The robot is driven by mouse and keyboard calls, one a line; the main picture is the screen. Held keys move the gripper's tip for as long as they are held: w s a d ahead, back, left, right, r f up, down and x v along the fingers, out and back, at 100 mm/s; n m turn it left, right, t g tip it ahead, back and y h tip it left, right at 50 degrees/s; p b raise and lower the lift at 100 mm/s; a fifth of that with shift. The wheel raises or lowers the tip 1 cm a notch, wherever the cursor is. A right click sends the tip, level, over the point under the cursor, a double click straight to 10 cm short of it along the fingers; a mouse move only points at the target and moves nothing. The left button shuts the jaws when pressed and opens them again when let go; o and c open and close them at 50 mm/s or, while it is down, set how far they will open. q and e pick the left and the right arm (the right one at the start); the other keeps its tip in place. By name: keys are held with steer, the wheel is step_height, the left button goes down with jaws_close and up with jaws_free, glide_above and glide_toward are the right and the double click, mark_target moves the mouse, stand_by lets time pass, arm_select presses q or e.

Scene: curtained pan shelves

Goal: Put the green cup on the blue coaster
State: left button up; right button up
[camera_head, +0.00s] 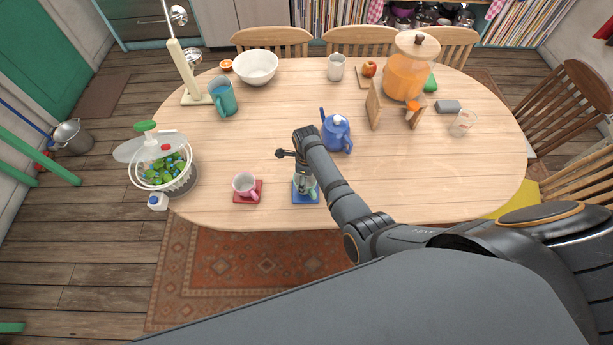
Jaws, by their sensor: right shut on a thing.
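The green cup (309,190) is in the head view near the front edge of the table, over the blue coaster (298,199). My forearm and wrist partly cover it, and its green handle shows at the lower right. My right gripper (302,173) points down and is shut on the cup, with its fingers mostly hidden by the wrist. The cup looks upright. I cannot tell whether its base touches the coaster or is slightly above it. My left gripper is not in view.
A pink cup (244,184) stands on a red coaster (238,198) to the left. A blue teapot (337,133) stands just right of my wrist. A white basket (170,182) of green and blue items is at the left edge. The table's middle left is clear.

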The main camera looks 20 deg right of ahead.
steer(key=shift+w+f, duration=0.1)
steer(key=shift+f, duration=0.4)
steer(key=shift+f+b, duration=0.6)
steer(key=shift+f, duration=0.15)
steer(key=shift+f, duration=0.15)
steer(key=o, duration=1.3)
step_height(320, 180, up, 12)
